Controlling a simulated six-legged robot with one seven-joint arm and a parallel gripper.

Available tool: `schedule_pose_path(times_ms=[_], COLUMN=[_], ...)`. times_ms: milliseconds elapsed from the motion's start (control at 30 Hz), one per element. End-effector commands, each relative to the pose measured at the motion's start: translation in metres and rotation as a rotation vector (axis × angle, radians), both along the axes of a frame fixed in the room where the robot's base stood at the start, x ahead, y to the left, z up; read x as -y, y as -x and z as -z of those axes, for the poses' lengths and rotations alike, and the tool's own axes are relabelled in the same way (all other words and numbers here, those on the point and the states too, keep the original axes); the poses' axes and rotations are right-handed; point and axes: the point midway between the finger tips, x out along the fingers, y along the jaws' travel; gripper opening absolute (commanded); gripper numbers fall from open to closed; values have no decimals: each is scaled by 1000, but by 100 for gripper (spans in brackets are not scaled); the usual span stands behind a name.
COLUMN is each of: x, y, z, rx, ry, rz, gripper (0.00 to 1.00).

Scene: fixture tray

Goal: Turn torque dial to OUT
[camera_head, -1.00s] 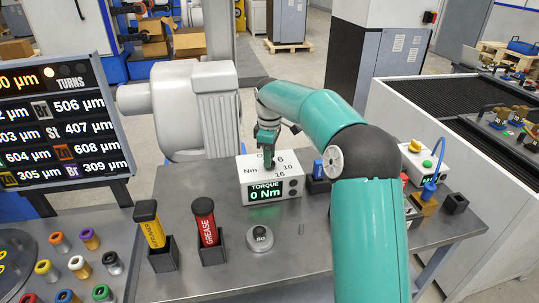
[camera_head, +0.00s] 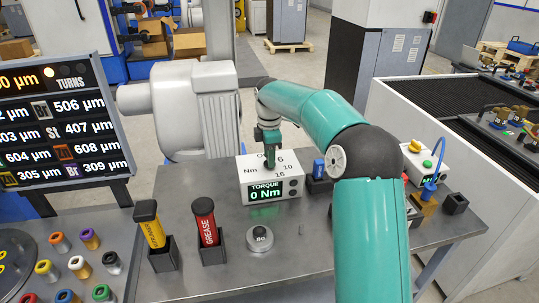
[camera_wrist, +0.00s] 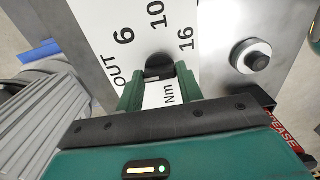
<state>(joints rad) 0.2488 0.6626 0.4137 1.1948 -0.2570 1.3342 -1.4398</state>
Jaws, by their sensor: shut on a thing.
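The torque box (camera_head: 270,180) is a white box on the grey bench, and its green display reads "TORQUE 0 Nm". My gripper (camera_head: 268,161) reaches down onto its top. In the wrist view my gripper (camera_wrist: 158,88) is shut on the black torque dial (camera_wrist: 158,68), one finger on each side. The labels OUT, 6, 10 and 16 are printed around the dial. OUT is at the left in the wrist view, outside the left finger. I cannot tell which label the dial's mark points to, since the fingers hide much of it.
A round button unit (camera_head: 260,238) stands in front of the box. A yellow tube (camera_head: 152,226) and a red GREASE tube (camera_head: 206,222) stand in holders to its left. A grey machine (camera_head: 190,110) is behind. A blue item (camera_head: 319,169) stands close to the box's right.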

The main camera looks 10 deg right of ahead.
Motion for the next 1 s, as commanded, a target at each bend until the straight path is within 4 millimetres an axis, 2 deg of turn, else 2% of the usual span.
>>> schedule_pose_path(times_ms=[233, 267, 333, 367, 733, 867, 1000], x=[0, 0, 0, 0, 0, 0, -1], y=[0, 0, 0, 0, 0, -1, -1], z=[0, 0, 0, 0, -6, -24, -54], rx=[0, 0, 0, 0, 2, 4, 6], ry=[1, 0, 0, 0, 0, 1, 0], rz=[-1, -1, -1, -1, 0, -1, -1], gripper=[14, 42, 56, 58, 58, 58, 58])
